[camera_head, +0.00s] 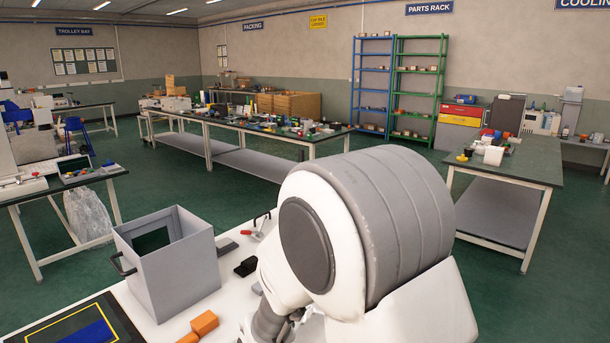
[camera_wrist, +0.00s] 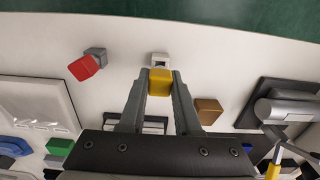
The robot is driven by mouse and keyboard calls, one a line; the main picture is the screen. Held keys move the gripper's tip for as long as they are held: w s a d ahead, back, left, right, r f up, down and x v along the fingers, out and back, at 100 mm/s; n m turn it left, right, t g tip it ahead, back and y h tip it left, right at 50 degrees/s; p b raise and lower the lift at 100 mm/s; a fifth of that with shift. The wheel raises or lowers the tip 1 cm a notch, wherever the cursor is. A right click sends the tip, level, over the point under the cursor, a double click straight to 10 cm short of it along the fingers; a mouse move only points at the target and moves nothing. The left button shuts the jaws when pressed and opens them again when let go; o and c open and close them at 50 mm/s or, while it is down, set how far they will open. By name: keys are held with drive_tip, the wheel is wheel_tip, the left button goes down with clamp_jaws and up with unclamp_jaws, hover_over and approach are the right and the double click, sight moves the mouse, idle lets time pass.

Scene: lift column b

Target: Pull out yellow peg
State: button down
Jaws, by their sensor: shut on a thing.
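In the wrist view the yellow peg (camera_wrist: 160,83) sits between the tips of my gripper (camera_wrist: 160,86), with a finger against each side. My gripper is shut on it. A small white-grey block (camera_wrist: 159,60) shows just beyond the peg. I cannot tell whether the peg is still seated in that block or apart from it. In the head view my white and grey arm covers the work spot, and neither the peg nor my fingertips can be seen there.
In the wrist view a red block (camera_wrist: 83,67) touches a grey piece (camera_wrist: 97,55) at left. A brown block (camera_wrist: 207,111) lies close to the right finger, and a grey device (camera_wrist: 290,108) stands farther right.

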drive_tip(key=shift+r+p, duration=1.55)
drive_tip(key=shift+r, duration=0.65)
